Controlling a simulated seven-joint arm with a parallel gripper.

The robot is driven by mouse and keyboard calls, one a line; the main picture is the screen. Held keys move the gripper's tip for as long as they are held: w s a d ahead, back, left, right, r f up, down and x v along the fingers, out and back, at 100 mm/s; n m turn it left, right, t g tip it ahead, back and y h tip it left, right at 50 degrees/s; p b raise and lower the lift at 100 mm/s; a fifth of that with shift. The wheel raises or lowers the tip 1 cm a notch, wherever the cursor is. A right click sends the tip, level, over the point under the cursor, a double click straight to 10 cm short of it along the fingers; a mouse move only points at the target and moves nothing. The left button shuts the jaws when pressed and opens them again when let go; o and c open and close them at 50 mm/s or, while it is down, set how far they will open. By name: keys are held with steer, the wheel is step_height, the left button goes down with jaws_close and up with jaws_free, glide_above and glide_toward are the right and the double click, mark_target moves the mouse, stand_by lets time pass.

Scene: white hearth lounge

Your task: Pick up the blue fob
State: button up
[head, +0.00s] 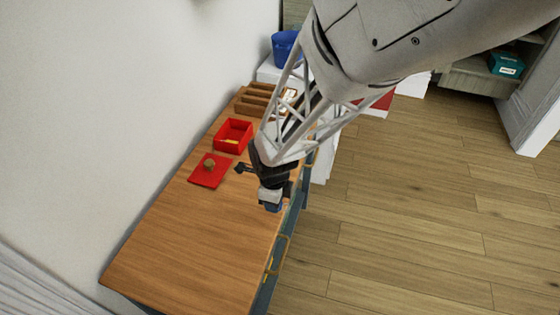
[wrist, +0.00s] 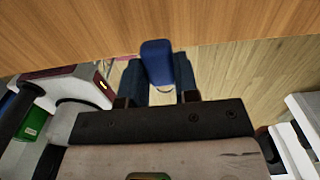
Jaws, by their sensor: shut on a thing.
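The blue fob (wrist: 157,60) is a rounded blue block between my two dark fingers in the wrist view. My gripper (wrist: 160,82) is shut on it. In the head view my gripper (head: 275,194) points down at the front edge of the wooden table (head: 205,247), and a bit of the blue fob (head: 273,208) shows below the fingers. In the wrist view the table edge and floor lie behind the fob. I cannot tell its exact height over the tabletop.
A red mat (head: 203,178) with a small brownish thing (head: 209,163) on it lies left of my gripper. Behind it are a red tray (head: 245,128) with something yellow inside and a wooden rack (head: 252,101). The near tabletop is clear. Open floor (head: 420,220) lies to the right.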

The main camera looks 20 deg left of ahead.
steer(key=s+d, duration=0.4)
steer(key=s, duration=0.1)
steer(key=shift+r, duration=0.25)
steer(key=shift+w, duration=0.1)
stand_by(0.7)
